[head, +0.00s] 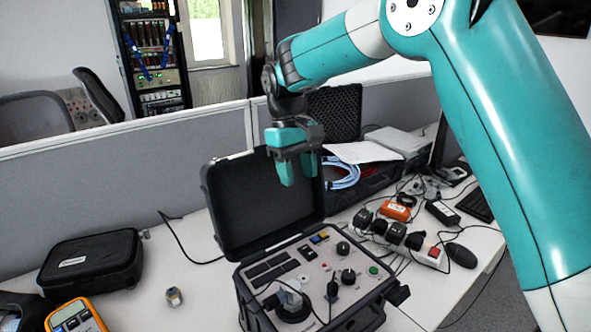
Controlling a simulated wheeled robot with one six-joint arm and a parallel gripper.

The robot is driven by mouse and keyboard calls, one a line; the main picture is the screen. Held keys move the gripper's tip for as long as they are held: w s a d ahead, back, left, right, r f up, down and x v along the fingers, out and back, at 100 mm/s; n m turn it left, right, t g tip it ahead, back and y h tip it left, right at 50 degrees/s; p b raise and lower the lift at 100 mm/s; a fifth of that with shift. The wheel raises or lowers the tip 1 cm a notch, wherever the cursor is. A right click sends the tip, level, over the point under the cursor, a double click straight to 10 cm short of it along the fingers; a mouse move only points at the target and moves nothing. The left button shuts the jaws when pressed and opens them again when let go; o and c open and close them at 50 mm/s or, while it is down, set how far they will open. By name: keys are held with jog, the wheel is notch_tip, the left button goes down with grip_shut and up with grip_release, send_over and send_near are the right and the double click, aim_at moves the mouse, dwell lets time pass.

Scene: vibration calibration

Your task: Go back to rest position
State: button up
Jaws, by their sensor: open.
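My gripper (298,170) hangs with its teal fingers pointing down. It is open and holds nothing that I can see. It is above and behind the panel of the calibration case, in front of the raised lid (235,205). The open black calibration case (310,280) stands on the white table. Its grey panel carries knobs, a red button, a green button and a round dark mount with a small light-coloured piece on it. My teal arm comes in from the right and reaches over the table.
A small hex-shaped metal piece (174,296), a black zipped pouch (92,262) and an orange multimeter (74,318) are at the left. Power strips, adapters and cables (405,238) crowd the right. A grey partition (120,185) runs behind. Bare table lies left of the case.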

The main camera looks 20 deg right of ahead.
jog(key=s+a+r+n+t+y, duration=0.1)
jog(key=s+a+y, duration=0.1)
jog(key=s, duration=1.2)
jog(key=s+a+r+n+t+y, duration=0.1)
jog(key=s+r+n+y, duration=0.1)
jog(key=s, duration=1.2)
jog(key=shift+s+a+n+t+y, duration=0.3)
jog(key=shift+s+a+t+y, duration=0.1)
jog(key=shift+y, duration=0.1)
